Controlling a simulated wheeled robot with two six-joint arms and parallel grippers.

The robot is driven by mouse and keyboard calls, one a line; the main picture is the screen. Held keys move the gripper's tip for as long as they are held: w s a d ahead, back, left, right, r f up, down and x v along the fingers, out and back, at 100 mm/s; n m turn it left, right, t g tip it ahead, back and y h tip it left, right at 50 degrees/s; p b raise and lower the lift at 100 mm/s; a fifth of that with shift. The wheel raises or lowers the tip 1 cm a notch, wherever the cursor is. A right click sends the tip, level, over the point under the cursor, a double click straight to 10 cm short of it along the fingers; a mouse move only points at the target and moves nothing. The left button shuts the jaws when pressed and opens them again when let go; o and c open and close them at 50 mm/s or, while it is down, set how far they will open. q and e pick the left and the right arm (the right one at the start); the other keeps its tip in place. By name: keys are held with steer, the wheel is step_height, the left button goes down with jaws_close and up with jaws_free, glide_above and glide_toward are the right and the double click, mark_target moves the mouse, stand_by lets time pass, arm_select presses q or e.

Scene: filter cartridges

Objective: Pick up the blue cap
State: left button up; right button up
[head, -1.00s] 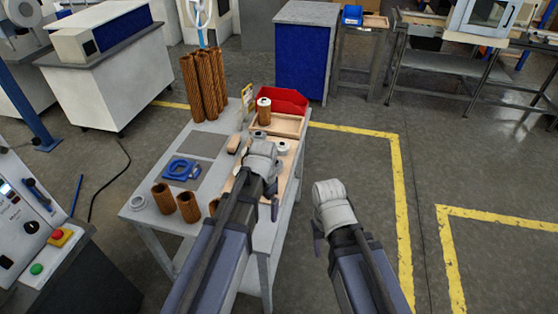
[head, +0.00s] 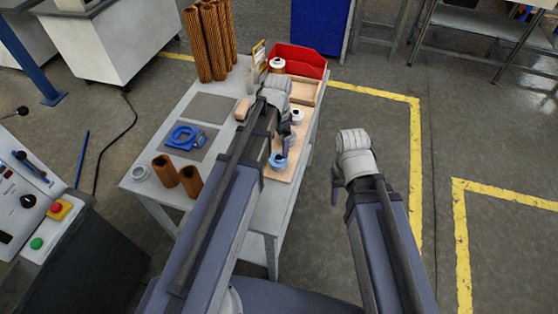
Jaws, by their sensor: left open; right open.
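A small blue cap (head: 278,161) with a pale centre lies on the wooden board (head: 287,176) at the table's right side. My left gripper (head: 287,148) is above the board, close to the blue cap in the picture; I cannot tell its height or whether it touches. It is open, and my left arm hides part of the board. My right gripper (head: 335,187) is open and empty, right of the table over the floor.
A white cap (head: 297,117) is on the board. Behind are a wooden tray (head: 306,92), a red bin (head: 301,60) and a white-topped cartridge (head: 277,66).

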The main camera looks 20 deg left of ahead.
mark_target(279, 157)
arm_select(q)
steer(key=shift+s+d+f+b, duration=0.1)
steer(key=shift+f+b, duration=1.35)
steer(key=shift+f, duration=0.2)
steer(key=shift+s+f+b, duration=0.1)
steer(key=shift+f+b, duration=1.35)
steer(key=shift+f, duration=0.15)
steer(key=shift+r, duration=0.1)
steer(key=c, duration=1.2)
steer(key=shift+o, duration=0.2)
step_height(279, 157, up, 10)
steer(key=p, duration=1)
steer(key=shift+s, duration=0.1)
